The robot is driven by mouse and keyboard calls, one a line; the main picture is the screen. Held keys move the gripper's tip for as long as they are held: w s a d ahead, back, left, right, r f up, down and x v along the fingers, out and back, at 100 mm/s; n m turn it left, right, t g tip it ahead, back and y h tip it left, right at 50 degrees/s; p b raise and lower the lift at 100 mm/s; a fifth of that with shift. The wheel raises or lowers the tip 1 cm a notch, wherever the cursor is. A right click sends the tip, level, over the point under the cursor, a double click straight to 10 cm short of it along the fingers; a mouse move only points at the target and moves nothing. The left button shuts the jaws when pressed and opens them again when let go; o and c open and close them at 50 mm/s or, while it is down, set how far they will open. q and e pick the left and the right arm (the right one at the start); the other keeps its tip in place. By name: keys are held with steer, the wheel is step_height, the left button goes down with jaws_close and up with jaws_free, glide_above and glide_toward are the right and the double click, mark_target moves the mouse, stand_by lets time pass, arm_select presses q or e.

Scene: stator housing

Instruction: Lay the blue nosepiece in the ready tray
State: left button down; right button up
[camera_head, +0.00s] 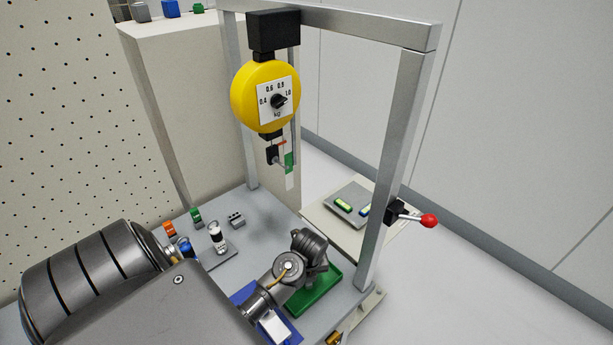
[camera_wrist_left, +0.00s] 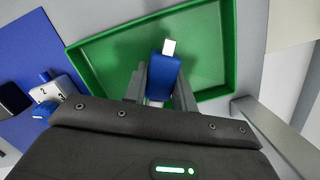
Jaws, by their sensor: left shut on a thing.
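The blue nosepiece (camera_wrist_left: 167,72), a blue block with a white tip, is between the fingers of my left gripper (camera_wrist_left: 161,84) in the left wrist view. The gripper is shut on it. Both are over the green tray (camera_wrist_left: 229,50), with the white tip pointing toward the tray's far side. I cannot tell whether the nosepiece touches the tray floor. In the head view the green tray (camera_head: 324,291) lies at the bench's front right, with my left wrist over it. The nosepiece is hidden there. My right gripper is not in view.
A blue mat (camera_wrist_left: 32,137) with a white-and-blue part (camera_wrist_left: 66,91) lies beside the tray. A yellow hanging scale (camera_head: 255,98) hangs from a metal frame (camera_head: 397,150); its post stands close to the tray. A small stand (camera_head: 218,238) and coloured clips are farther left.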

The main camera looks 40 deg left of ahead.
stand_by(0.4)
arm_select(q)
steer(key=c, duration=1.1)
jaws_free()
steer(key=shift+o, duration=0.2)
